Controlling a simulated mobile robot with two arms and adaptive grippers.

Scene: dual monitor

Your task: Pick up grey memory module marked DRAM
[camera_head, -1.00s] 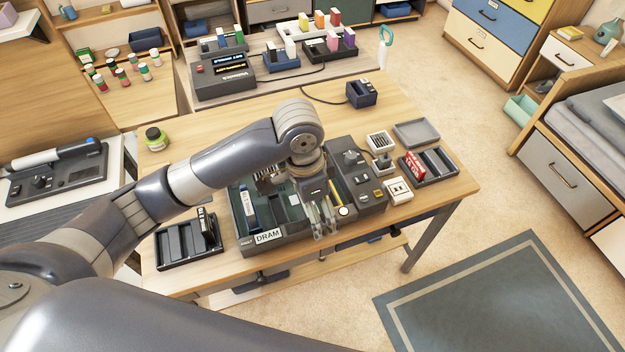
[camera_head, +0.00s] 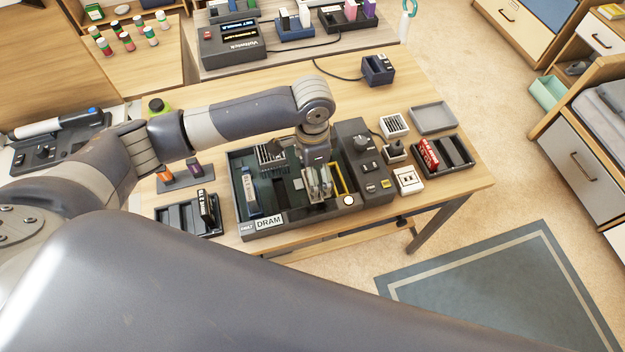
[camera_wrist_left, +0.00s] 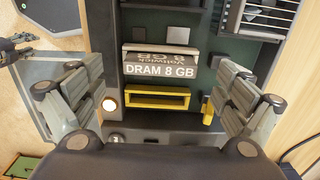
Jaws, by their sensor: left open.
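The grey memory module (camera_wrist_left: 157,62) shows in the left wrist view, lettered DRAM 8 GB, lying in the dark bay of the console (camera_head: 292,222). A yellow-framed slot (camera_wrist_left: 157,98) is just below it in that view; the yellow frame (camera_head: 342,180) also shows in the head view. My left gripper (camera_head: 319,194) is over the console and hides the module in the head view. In the wrist view its open fingers (camera_wrist_left: 155,108) stand wide apart on either side, with nothing between them. A dark jointed part (camera_wrist_left: 18,45), probably my right gripper, shows at the left edge; its state is unclear.
A blue-and-white stick (camera_head: 250,190) and a finned heatsink (camera_head: 270,155) stand in the console. A black rack (camera_head: 172,217) is left of it. A white switch box (camera_head: 408,180), a grey tray (camera_head: 432,118) and a black tray with a red block (camera_head: 429,153) are to its right.

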